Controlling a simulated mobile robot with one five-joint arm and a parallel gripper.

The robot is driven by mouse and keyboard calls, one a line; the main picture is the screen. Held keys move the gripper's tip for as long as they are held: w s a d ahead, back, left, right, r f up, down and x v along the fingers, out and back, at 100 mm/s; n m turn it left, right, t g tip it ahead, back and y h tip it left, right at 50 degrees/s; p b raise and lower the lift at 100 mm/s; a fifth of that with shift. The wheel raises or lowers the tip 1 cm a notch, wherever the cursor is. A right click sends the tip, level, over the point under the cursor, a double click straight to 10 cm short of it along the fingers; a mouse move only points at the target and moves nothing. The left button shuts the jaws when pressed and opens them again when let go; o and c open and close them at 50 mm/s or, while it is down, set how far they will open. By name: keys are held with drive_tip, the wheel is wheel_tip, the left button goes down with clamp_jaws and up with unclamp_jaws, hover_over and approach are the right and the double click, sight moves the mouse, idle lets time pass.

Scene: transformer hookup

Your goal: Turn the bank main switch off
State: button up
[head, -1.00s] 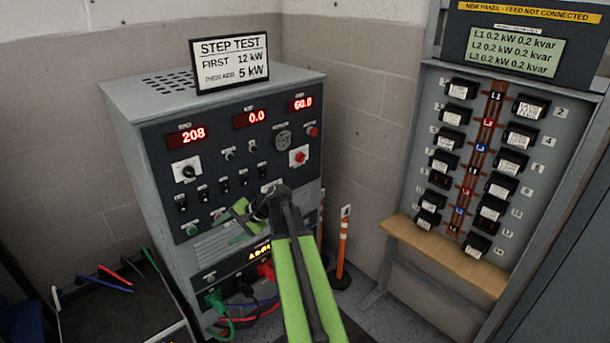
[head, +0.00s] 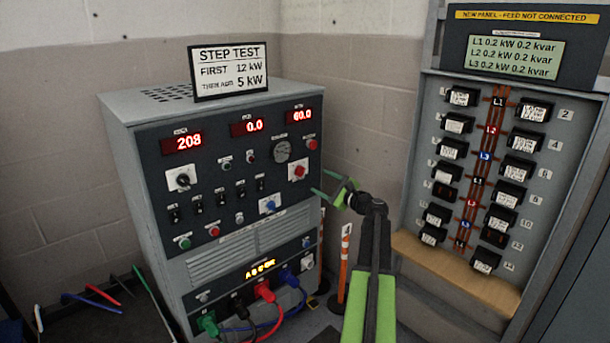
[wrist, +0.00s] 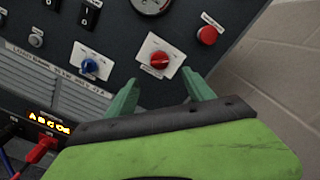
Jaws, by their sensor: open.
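The grey load bank cabinet (head: 115,150) has a dark front panel with several switches; their small labels are too blurred to read, so I cannot tell by name which is the bank main switch. A red rotary knob on a white plate (head: 299,171) sits at the panel's right side; it also shows in the wrist view (wrist: 159,60). A blue rotary knob (head: 269,205) is below and left of it, also in the wrist view (wrist: 90,66). A black rotary knob (head: 183,179) is at the left. My gripper (head: 322,183) is open and empty off the panel's right side, its fingers (wrist: 161,80) appearing just below the red knob.
A round red button (wrist: 207,35) is right of the red knob. Coloured cables (head: 264,291) plug into the cabinet's lower front. An orange post (head: 343,265) stands right of the cabinet. A breaker panel (head: 428,170) with a wooden ledge (head: 460,275) is farther right.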

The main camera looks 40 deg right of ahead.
sight(303, 173)
drive_tip(key=w, duration=1)
drive_tip(key=shift+w+d, duration=0.3)
drive_tip(key=shift+d, duration=0.1)
